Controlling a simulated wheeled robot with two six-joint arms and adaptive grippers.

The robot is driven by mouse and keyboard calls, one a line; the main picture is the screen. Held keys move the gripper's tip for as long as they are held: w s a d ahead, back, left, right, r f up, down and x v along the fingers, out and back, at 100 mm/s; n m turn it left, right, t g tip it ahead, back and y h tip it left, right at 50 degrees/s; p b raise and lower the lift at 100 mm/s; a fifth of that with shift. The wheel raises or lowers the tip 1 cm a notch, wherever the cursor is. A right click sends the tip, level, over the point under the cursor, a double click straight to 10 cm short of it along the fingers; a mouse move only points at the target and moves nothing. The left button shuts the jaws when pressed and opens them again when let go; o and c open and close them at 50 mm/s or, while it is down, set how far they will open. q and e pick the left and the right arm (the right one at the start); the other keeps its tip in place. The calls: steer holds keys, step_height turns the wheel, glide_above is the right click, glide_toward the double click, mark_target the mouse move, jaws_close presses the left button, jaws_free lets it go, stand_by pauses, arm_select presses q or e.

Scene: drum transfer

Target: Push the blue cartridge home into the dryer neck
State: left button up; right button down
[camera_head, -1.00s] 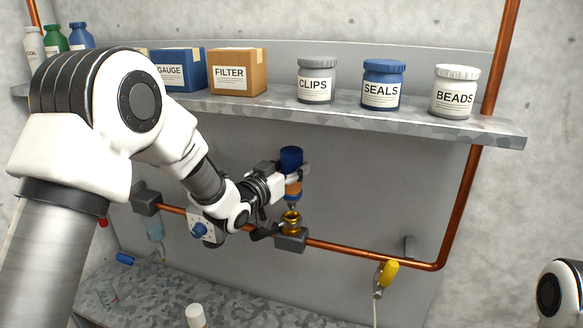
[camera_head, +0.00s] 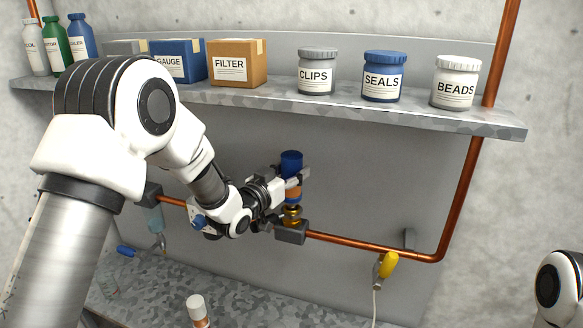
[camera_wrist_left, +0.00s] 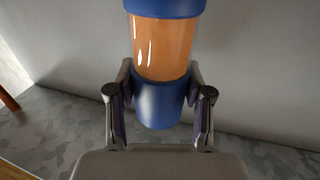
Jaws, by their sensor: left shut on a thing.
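The cartridge, with a blue cap (camera_head: 291,163) and an amber body, stands about upright in the head view, above the brass dryer neck (camera_head: 292,216) on the copper pipe. Its lower end meets the neck with no clear gap; how deep it sits I cannot tell. My left gripper (camera_head: 296,177) is shut on the cartridge. In the left wrist view, the gripper's two fingers (camera_wrist_left: 162,92) flank the blue end of the cartridge (camera_wrist_left: 162,50), with the amber body beyond. My right gripper is out of view.
A shelf (camera_head: 450,118) with boxes and jars runs above the work. A white-capped bottle (camera_head: 196,308) stands on the lower counter. The grey panel right of the cartridge is bare.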

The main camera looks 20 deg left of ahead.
arm_select(q)
steer(key=shift+f, duration=0.95)
steer(key=o, duration=1.5)
steer(key=shift+f, duration=0.1)
steer(key=v, duration=1.2)
